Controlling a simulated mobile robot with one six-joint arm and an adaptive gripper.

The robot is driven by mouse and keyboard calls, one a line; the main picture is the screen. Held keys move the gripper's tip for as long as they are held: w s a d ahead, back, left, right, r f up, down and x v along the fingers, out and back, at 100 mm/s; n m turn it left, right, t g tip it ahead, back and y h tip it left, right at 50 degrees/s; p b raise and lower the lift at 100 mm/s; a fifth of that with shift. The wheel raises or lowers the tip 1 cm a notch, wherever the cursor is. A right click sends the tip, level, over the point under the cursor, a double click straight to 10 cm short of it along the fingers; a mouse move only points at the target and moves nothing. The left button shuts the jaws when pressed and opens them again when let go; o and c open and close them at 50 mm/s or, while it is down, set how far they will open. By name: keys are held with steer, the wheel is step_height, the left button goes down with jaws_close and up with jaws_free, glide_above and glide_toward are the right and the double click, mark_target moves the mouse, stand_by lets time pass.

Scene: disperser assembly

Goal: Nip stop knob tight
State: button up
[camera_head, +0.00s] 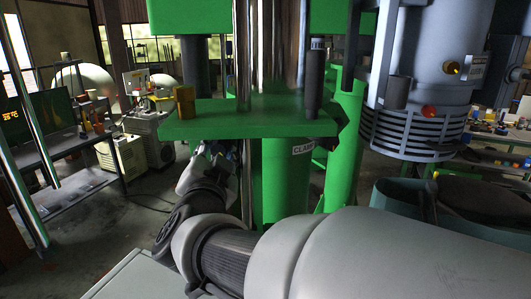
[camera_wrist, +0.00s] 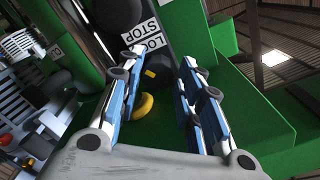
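In the wrist view, a dark rounded part with a small yellow mark, apparently the stop knob (camera_wrist: 166,72), sits below a white label (camera_wrist: 150,38) that reads "LO STOP". My gripper (camera_wrist: 163,58) is open, with its two blue-and-white fingers on either side of this dark part. A gap shows between the fingers, and I cannot tell whether either one touches the knob. A yellow curved piece (camera_wrist: 145,106) shows farther down between the fingers. In the head view, my gripper is below the green plate, partly hidden by the pole, and I cannot make out the knob there.
The green plate (camera_head: 235,124) carries a brass-coloured block (camera_head: 185,102) and a black cylinder (camera_head: 314,84). A shiny column (camera_head: 268,50) rises behind it. A grey motor housing with a slatted guard (camera_head: 415,132) hangs at right.

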steer(key=shift+o, duration=1.2)
steer(key=shift+f, duration=0.1)
steer(key=shift+s, duration=0.15)
steer(key=s+d, duration=0.1)
steer(key=s, duration=1)
steer(key=shift+s+d, duration=0.15)
steer(key=shift+s, duration=0.2)
